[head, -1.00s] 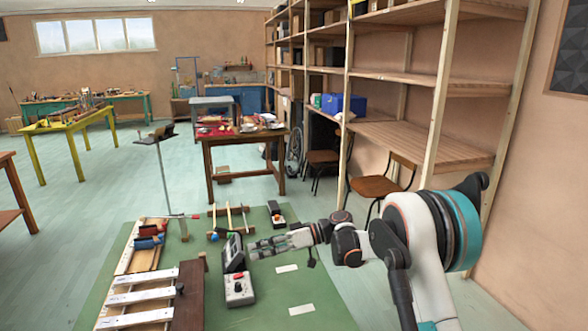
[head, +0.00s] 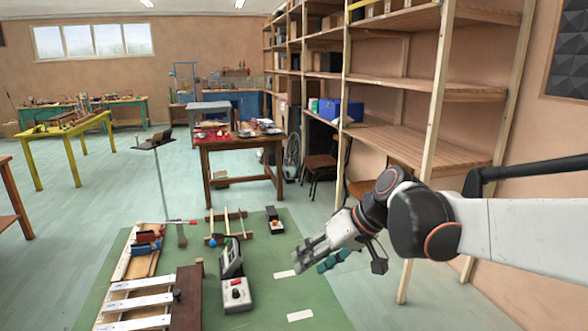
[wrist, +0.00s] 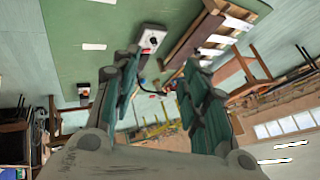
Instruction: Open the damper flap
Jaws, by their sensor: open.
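A dark brown board (head: 187,298) lies beside the pale metal bars (head: 140,304) at the near left of the green surface; it looks like the damper flap, and it seems to lie flat. Its left edge is next to the bars. The board also shows in the wrist view (wrist: 190,38), upper right. My gripper (head: 309,264) is open and empty, over the right side of the green surface, well to the right of the board and apart from it. Its two fingers stand apart in the wrist view (wrist: 162,68).
A wooden frame with rods (head: 230,224) and an orange-button box (head: 274,221) are behind. Tall shelves (head: 435,150) stand at right.

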